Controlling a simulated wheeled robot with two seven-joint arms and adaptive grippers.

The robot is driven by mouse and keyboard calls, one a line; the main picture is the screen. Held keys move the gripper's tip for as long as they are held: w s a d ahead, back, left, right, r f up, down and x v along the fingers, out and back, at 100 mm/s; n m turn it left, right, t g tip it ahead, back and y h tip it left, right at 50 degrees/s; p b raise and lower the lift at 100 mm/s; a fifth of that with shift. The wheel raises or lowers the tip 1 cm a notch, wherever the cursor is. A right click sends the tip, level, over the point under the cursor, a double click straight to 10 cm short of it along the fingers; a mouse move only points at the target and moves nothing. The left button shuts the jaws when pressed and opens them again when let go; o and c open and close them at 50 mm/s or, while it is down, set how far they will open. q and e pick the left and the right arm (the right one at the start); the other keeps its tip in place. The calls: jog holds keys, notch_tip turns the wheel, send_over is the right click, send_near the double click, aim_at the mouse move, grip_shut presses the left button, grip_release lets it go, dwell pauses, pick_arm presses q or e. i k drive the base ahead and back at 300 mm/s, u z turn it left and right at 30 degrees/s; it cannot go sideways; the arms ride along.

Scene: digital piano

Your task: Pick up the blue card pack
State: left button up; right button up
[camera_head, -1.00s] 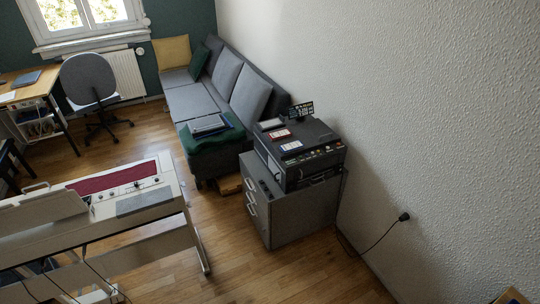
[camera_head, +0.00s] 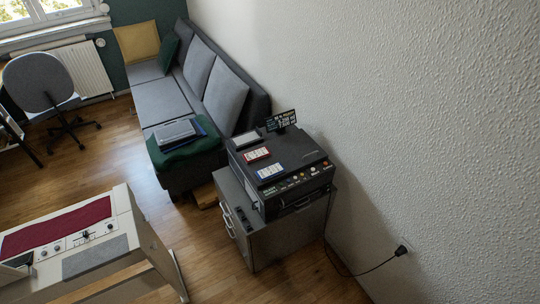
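The blue card pack (camera_head: 270,171) lies flat on top of the dark printer-like machine (camera_head: 312,160). It looks white with a blue edge and is small in this view. A similar red card pack (camera_head: 257,155) lies just behind it, a small gap apart. Neither of my grippers shows in the head view.
The machine stands on a grey cabinet (camera_head: 283,240) against the white wall. A small display (camera_head: 281,120) rises at its back. A grey sofa (camera_head: 160,95) is behind. The piano (camera_head: 118,215) is at the lower left. Wood floor lies between piano and cabinet.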

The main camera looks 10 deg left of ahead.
aim_at(268, 172)
jog(key=u, duration=0.45)
jog(key=i, duration=1.2)
jog(key=u, duration=0.6)
